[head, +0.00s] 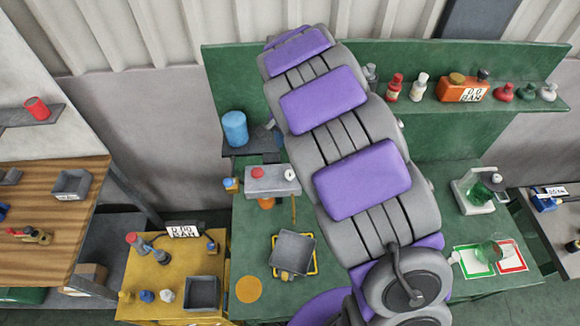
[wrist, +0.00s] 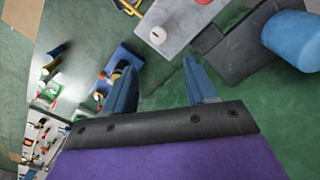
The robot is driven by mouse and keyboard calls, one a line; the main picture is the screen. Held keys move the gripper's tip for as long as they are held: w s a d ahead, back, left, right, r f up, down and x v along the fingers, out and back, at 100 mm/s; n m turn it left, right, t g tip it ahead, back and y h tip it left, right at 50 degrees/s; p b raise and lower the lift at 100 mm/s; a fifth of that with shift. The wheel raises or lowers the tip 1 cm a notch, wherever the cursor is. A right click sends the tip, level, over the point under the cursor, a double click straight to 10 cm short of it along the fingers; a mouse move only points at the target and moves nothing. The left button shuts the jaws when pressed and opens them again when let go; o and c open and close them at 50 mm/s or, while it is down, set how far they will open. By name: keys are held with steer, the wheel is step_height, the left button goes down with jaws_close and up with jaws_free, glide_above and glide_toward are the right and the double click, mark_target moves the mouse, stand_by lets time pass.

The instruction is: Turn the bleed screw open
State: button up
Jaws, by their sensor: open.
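A grey block (head: 265,188) with a red knob (head: 258,173) and a white round knob (head: 290,174) sits left of my arm in the head view. In the wrist view the grey block (wrist: 180,22) shows at the top, with the white knob (wrist: 157,36), a dark mark on its face, above my fingers. I cannot tell for sure which part is the bleed screw; the white knob looks most like it. My gripper (wrist: 160,66) is open and empty, its two fingers apart and short of the block in the picture. In the head view I cannot make out the fingers.
A blue cylinder (head: 235,128) stands on a dark shelf behind the block; it also shows in the wrist view (wrist: 298,40). A blue part with yellow and red pieces (wrist: 118,62) lies near the left finger. A grey tray (head: 293,252) and orange disc (head: 249,289) are on the green bench.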

mark_target(290, 172)
step_height(290, 172, down, 12)
steer(key=shift+f+p, duration=0.1)
steer(key=shift+p, duration=0.95)
steer(key=c, duration=1.1)
